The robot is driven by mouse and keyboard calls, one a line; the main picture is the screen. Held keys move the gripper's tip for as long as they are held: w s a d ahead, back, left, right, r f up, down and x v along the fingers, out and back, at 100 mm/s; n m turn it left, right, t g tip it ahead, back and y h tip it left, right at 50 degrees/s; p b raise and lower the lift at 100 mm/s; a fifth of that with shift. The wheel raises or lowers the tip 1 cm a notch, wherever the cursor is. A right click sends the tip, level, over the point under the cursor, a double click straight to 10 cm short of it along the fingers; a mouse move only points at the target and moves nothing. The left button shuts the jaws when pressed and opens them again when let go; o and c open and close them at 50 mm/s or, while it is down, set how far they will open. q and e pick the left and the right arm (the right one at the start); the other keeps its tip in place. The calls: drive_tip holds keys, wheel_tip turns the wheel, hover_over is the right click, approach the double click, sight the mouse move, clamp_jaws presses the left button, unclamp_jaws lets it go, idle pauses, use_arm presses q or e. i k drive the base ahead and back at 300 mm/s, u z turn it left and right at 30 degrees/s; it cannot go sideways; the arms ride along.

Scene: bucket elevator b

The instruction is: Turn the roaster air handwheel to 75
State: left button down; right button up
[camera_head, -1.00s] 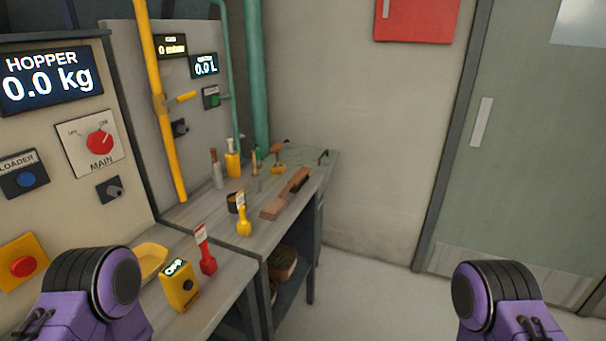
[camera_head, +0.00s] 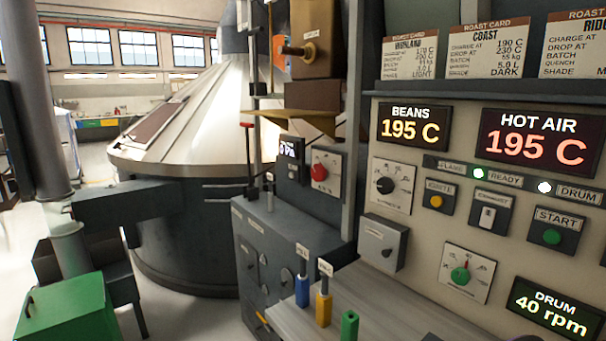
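No handwheel clearly marked as roaster air can be made out in the head view. The roaster panel (camera_head: 420,235) fills the right side. It has a black dial knob (camera_head: 385,185) on a white scale plate, a green dial knob (camera_head: 460,275) on another scale plate, and a "HOT AIR" display (camera_head: 536,138) reading 195 C. Labels on the dials are too small to read. Neither gripper is in view.
A large metal cone-topped vessel (camera_head: 200,115) stands at centre left. A grey cabinet (camera_head: 262,270) and a ledge with blue (camera_head: 302,290), yellow (camera_head: 323,308) and green (camera_head: 349,325) handled items stand in front. A green box (camera_head: 65,310) is at lower left.

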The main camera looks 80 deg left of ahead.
sight(318, 172)
drive_tip(key=u, duration=4.05)
drive_tip(key=i, duration=2.75)
drive_tip(key=z, duration=3.25)
